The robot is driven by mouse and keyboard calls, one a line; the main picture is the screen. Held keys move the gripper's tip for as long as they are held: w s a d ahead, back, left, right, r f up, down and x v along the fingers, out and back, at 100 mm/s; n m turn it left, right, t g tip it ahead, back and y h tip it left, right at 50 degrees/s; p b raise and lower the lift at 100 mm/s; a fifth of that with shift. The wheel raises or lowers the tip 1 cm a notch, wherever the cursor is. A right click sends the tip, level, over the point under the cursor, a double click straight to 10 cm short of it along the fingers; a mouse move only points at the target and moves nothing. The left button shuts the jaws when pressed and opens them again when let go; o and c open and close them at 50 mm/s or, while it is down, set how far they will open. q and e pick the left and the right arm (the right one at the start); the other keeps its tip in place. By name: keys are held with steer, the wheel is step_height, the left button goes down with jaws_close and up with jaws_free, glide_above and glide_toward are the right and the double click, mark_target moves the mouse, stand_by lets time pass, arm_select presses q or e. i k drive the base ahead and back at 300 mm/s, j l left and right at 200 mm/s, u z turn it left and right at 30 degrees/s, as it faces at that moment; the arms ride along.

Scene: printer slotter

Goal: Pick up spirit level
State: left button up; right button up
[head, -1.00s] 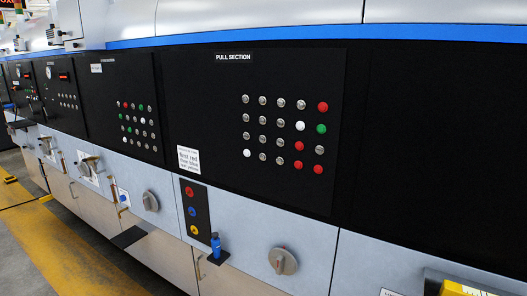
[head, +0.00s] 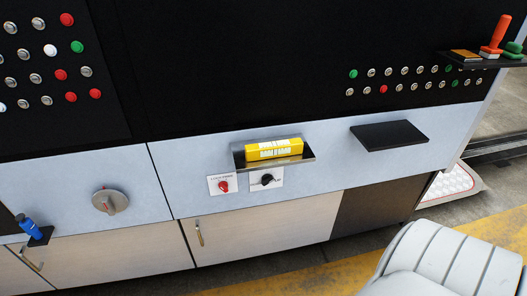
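A yellow bar with white markings (head: 274,149), which looks like the spirit level, lies lengthwise on a shallow dark tray (head: 240,162) on the grey front of the machine, in the middle of the head view. No gripper touches it. Neither of my grippers shows in the head view.
Red (head: 223,186) and black (head: 267,180) knobs sit just below the tray. An empty black shelf (head: 389,135) juts out to its right. A shelf with an orange-handled stamp (head: 497,35) is at upper right.

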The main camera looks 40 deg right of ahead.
mark_target(292, 147)
steer(key=z, duration=1.35)
